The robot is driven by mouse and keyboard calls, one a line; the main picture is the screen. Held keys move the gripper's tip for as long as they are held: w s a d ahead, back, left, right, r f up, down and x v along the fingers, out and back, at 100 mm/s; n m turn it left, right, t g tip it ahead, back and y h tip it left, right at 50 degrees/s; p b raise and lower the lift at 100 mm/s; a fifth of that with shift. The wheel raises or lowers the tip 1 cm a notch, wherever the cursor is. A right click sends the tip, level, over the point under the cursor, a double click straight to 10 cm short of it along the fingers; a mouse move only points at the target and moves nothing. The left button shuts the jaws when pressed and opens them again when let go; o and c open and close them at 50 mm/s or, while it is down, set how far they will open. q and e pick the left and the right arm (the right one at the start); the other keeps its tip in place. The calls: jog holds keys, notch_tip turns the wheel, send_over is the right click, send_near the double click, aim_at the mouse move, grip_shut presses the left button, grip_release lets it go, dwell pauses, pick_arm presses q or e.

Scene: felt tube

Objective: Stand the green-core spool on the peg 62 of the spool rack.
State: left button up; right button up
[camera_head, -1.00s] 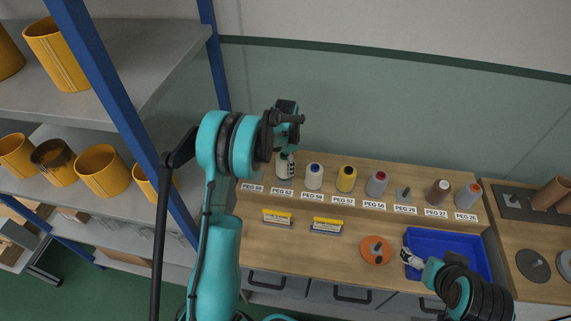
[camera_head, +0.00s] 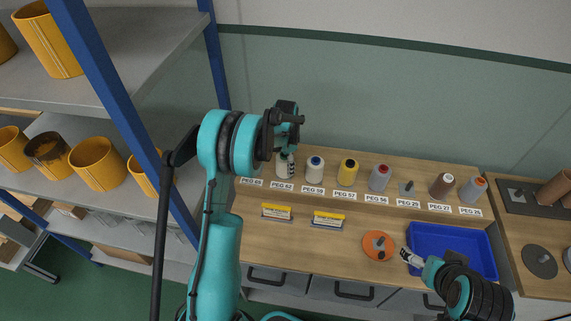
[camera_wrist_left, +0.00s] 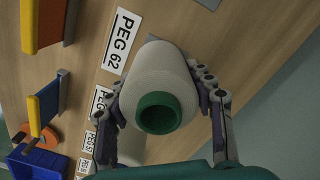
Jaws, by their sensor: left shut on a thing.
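The green-core spool (camera_wrist_left: 160,80) is cream-white with a green core end that faces the left wrist camera. My left gripper (camera_wrist_left: 170,100) is shut on it, one finger on each side. In the head view the spool (camera_head: 284,168) is just behind the PEG 62 label (camera_head: 283,186) on the spool rack (camera_head: 330,195), partly covered by my left gripper (camera_head: 287,150). The spool hides the peg, so I cannot tell whether it is seated on it. My right gripper (camera_head: 411,258) is by the left edge of the blue tray; its jaws are too small to judge.
Several other spools stand along the rack, including a yellow one (camera_head: 347,172). Peg 29 (camera_head: 407,188) is bare. A blue tray (camera_head: 465,240), an orange disc (camera_head: 372,250) and two yellow-topped holders (camera_head: 277,210) are on the bench. A blue-posted shelf stands at the left.

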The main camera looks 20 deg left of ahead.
pick_arm(q)
jog(key=o, duration=1.5)
jog(key=shift+r, duration=0.1)
notch_tip(320, 180, up, 12)
jog(key=s+d+r+n+t+b, duration=0.2)
jog(key=s+d+r, duration=0.2)
jog(key=s, duration=0.1)
jog(key=s+d+f+n+t+b, duration=0.1)
jog(key=s+d, duration=0.1)
jog(key=s, duration=0.5)
jog(key=s+d+f+n+t+b, duration=0.2)
jog(key=s+d, duration=0.1)
jog(key=s, duration=0.4)
jog(key=s+d+f+n+t+b, duration=0.1)
jog(key=s+d+n+t+b, duration=0.1)
jog(key=s, duration=0.5)
jog(key=shift+s+d+f, duration=0.1)
jog(key=shift+d+f, duration=0.1)
jog(key=shift+d, duration=0.1)
